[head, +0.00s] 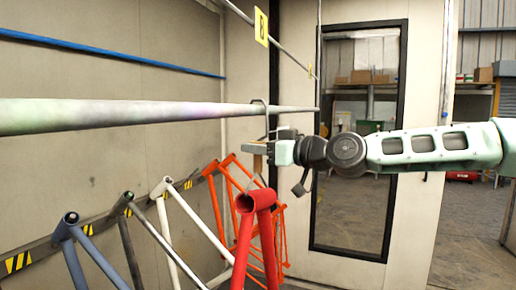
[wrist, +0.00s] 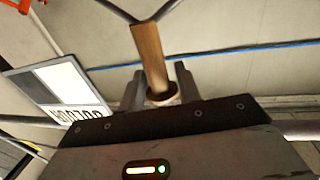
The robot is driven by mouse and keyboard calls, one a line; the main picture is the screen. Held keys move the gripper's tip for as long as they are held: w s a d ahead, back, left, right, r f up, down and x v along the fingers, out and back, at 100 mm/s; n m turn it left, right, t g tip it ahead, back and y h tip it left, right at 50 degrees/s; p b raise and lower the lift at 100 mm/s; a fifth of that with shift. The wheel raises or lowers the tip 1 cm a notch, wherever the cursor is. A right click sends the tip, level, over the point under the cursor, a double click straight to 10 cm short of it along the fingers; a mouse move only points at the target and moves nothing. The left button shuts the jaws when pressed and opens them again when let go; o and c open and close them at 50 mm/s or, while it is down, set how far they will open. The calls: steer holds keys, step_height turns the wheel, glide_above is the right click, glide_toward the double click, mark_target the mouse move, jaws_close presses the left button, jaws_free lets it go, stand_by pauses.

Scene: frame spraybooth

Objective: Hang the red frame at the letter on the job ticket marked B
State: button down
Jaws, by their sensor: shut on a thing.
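The red frame (head: 257,202) stands upright in the foreground of the head view, its tubes meeting at the top. My gripper (head: 254,148) is above it, by the end part of the pale rail. The gripper is shut on a wooden handle (head: 257,162), which also shows between the two fingers in the wrist view (wrist: 150,55). Dark metal arms fork from its far end. Whether the handle is joined to the red frame cannot be told. A yellow letter tag (head: 261,26) hangs above the rail; its letter is unclear. No job ticket can be made out for certain.
The pale rail (head: 120,115) runs across the left, with a dark hook (head: 263,105) near its end. Blue, dark, white and orange frames (head: 72,235) stand in a row below. A black-framed door (head: 350,215) is behind my arm. A grey-white board (wrist: 62,85) shows in the wrist view.

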steer(key=shift+r, duration=0.25)
steer(key=c, duration=0.9)
jaws_free()
steer(key=shift+s, duration=0.1)
steer(key=shift+f, duration=0.4)
steer(key=b+v, duration=0.6)
steer(key=v, duration=1.1)
steer(key=s+a+f+g+h, duration=0.2)
steer(key=s+a+f+g, duration=0.15)
steer(key=f, duration=0.45)
steer(key=s+a+f+n+g+h, duration=0.1)
steer(key=s+a+f+g+h, duration=0.1)
steer(key=s+a+f, duration=0.5)
steer(key=s+a+f+g+h, duration=0.2)
steer(key=f, duration=0.8)
steer(key=s+d+f+m+g+h, duration=0.1)
steer(key=s+d+f+h, duration=0.1)
steer(key=s+f+h, duration=0.15)
steer(key=s+d+f+g+h, duration=0.1)
steer(key=s+d+f+h, duration=0.1)
steer(key=s+f, duration=0.3)
steer(key=s+d+r+m+h, duration=0.2)
steer(key=s+d+m+h, duration=0.1)
steer(key=s+d, duration=0.6)
steer(key=shift+s+d+m, duration=0.3)
steer(key=shift+d+m, duration=0.2)
steer(key=shift+d, duration=0.05)
